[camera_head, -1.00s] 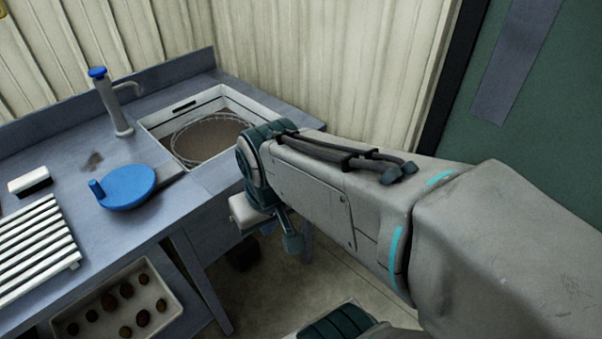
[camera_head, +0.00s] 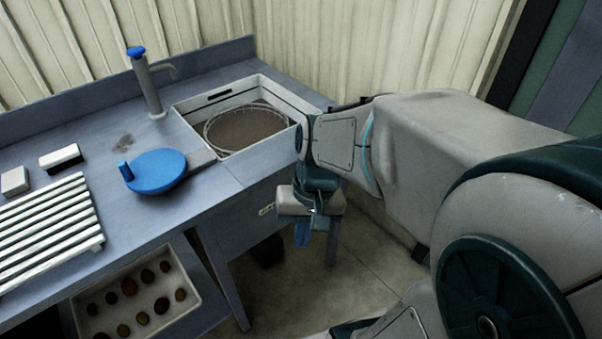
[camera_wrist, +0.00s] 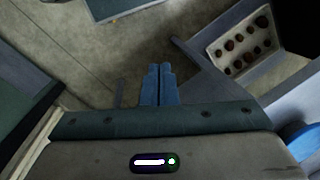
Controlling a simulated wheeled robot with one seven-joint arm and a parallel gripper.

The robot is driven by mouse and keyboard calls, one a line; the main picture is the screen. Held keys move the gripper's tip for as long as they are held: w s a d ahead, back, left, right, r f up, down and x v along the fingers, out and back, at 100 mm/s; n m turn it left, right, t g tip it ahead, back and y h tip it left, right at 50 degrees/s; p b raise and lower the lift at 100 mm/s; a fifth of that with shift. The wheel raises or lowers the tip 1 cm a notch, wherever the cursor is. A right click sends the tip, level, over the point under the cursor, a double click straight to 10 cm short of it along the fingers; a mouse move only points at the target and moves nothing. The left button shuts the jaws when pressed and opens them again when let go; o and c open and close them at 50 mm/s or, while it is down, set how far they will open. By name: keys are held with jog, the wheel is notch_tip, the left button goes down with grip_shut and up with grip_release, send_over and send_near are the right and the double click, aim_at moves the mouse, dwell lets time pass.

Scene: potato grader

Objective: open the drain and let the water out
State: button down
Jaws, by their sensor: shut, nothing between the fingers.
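A white-rimmed sink (camera_head: 237,119) is set into the grey counter at its far right corner. Brownish murky water (camera_head: 243,130) fills it, with a wire ring (camera_head: 222,112) in it. A tap with a blue top (camera_head: 147,83) stands at its left. I cannot see the drain under the water. My gripper (camera_head: 302,240) hangs pointing down in front of the counter's right end, below the sink's level. Its blue fingers are shut and empty, and they show side by side in the wrist view (camera_wrist: 158,83) above the floor.
A blue round lid-like thing with a handle (camera_head: 160,170) and a white slatted rack (camera_head: 48,228) lie on the counter. A tray of potatoes (camera_head: 136,300) stands on a lower shelf. A counter leg (camera_head: 221,275) stands near my gripper. The floor beneath is open.

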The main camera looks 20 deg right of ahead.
jog(key=w+a+f+m+y+b, duration=0.1)
jog(key=w+f+m+y+b, duration=0.5)
jog(key=f, duration=0.5)
jog(key=w+a+f+m+y+b, duration=0.1)
jog(key=w+f+m+y+b, duration=0.25)
jog(key=f+y+b, duration=0.55)
jog(key=w+d+f+m+t+h+b, duration=0.4)
jog(key=d+f+m+t, duration=0.6)
jog(key=t, duration=0.3)
jog(key=w+d+f+m+t+h+b, duration=0.4)
jog(key=d+f+m+t+h+b, duration=0.2)
jog(key=d+f+m+t, duration=0.4)
jog(key=m+t, duration=0.3)
jog(key=shift+w, duration=0.25)
jog(key=shift+a+f+m, duration=0.1)
jog(key=shift+m, duration=0.15)
jog(key=w+r+b, duration=0.2)
jog(key=w+r, duration=0.3)
jog(key=r, duration=0.5)
jog(key=shift+w+a+b, duration=0.35)
jog(key=shift+b, duration=0.05)
